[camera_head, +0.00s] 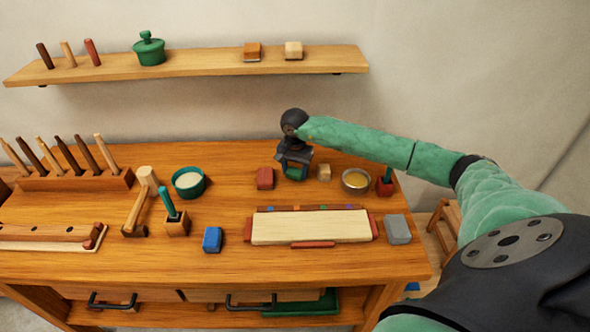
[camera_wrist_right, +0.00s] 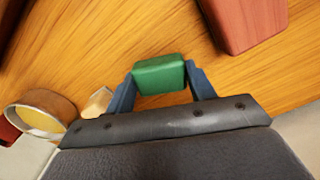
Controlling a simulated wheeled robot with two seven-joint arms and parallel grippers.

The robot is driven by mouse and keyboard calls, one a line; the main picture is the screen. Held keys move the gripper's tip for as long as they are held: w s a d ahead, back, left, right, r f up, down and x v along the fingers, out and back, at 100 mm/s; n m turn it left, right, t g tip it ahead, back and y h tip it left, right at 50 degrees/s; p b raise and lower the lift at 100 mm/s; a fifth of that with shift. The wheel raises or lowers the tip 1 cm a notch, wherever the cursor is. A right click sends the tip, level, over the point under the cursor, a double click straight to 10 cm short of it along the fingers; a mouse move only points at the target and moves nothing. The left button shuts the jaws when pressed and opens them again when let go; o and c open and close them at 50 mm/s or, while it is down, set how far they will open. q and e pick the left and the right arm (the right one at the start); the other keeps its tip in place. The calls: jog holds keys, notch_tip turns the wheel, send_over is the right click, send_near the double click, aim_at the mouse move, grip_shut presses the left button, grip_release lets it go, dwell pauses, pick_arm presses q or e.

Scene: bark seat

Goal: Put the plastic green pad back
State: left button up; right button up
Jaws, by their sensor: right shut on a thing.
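The green pad (camera_wrist_right: 159,74) is a small block with rounded edges. In the right wrist view it sits between the two blue fingers of my right gripper (camera_wrist_right: 160,88), which is shut on it. In the head view my right gripper (camera_head: 293,166) points down at the back middle of the workbench, with the green pad (camera_head: 294,174) low between its fingers. I cannot tell whether the pad touches the bench top. My left gripper is not in view.
A red block (camera_head: 265,179) stands just left of the gripper, a small tan block (camera_head: 324,172) and a metal bowl (camera_head: 356,181) to its right. A pale board (camera_head: 310,228) lies in front, with a blue block (camera_head: 212,239) and a grey block (camera_head: 397,229) beside it. A shelf (camera_head: 200,64) hangs above.

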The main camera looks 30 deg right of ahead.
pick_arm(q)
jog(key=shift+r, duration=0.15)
pick_arm(e)
jog(key=shift+f, duration=0.1)
jog(key=o, duration=0.9)
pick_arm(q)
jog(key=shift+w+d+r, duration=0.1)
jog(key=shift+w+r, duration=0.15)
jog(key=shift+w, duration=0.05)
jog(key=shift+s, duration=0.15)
